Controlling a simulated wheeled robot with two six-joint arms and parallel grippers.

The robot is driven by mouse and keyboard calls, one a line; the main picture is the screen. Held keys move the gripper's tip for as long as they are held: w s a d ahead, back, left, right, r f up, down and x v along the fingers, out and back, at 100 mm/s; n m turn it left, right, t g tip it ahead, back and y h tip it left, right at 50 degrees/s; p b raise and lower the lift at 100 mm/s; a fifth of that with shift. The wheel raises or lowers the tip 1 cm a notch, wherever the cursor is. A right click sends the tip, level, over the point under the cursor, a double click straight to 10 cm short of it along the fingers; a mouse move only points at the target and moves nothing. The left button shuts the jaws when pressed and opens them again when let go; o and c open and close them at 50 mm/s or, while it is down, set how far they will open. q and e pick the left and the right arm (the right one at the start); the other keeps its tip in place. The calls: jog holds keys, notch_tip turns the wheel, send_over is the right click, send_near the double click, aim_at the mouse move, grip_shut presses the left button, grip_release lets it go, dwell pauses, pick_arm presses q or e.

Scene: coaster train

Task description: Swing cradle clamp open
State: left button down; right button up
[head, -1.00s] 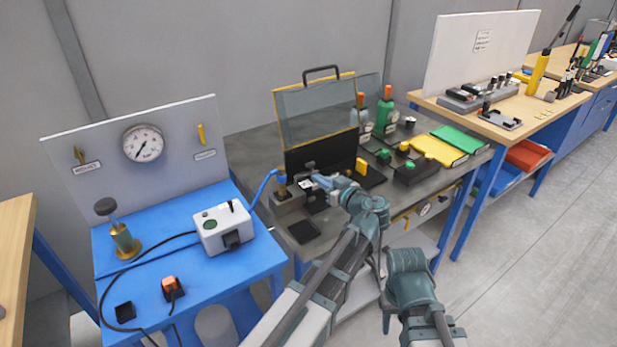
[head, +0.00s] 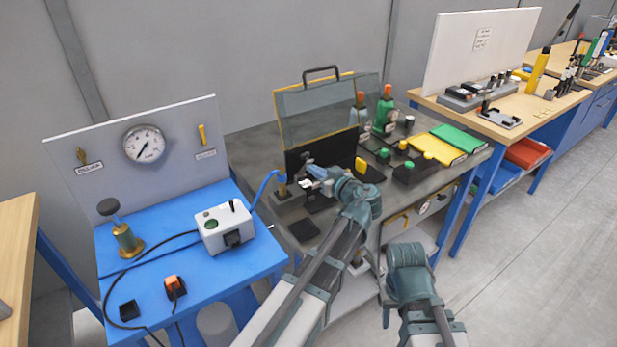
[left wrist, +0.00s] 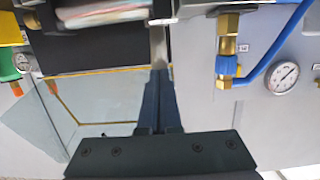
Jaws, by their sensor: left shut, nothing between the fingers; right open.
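The cradle and clamp area (head: 306,160) is on the grey bench, in front of the black panel of the fixture with the clear guard. The clamp is small and partly hidden by my left gripper (head: 309,179), which is over the fixture's left front. In the left wrist view the left fingers (left wrist: 158,95) are together, with nothing between them. A narrow metal bar (left wrist: 159,46) shows just beyond their tips; I cannot tell whether they touch it. My right gripper (head: 384,293) is low in front of the bench, away from the fixture, and mostly hidden by its wrist.
The clear guard (head: 310,113) stands raised behind the fixture. A blue hose (head: 262,188) with a brass fitting is just left of the gripper. A blue table (head: 180,262) with a gauge panel stands left.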

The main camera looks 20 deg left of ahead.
aim_at(310, 161)
pick_arm(q)
jog(key=shift+w+a+r+p, duration=0.55)
jog(key=shift+w+a+r, duration=0.1)
jog(key=shift+a, duration=0.1)
jog(key=shift+r+x, duration=0.15)
jog(key=shift+x, duration=0.65)
jog(key=shift+r+x, duration=0.15)
jog(key=shift+x, duration=0.7)
jog(key=shift+a, duration=0.1)
jog(key=p+v, duration=0.2)
jog(key=v, duration=0.8)
dwell(0.8)
dwell(0.5)
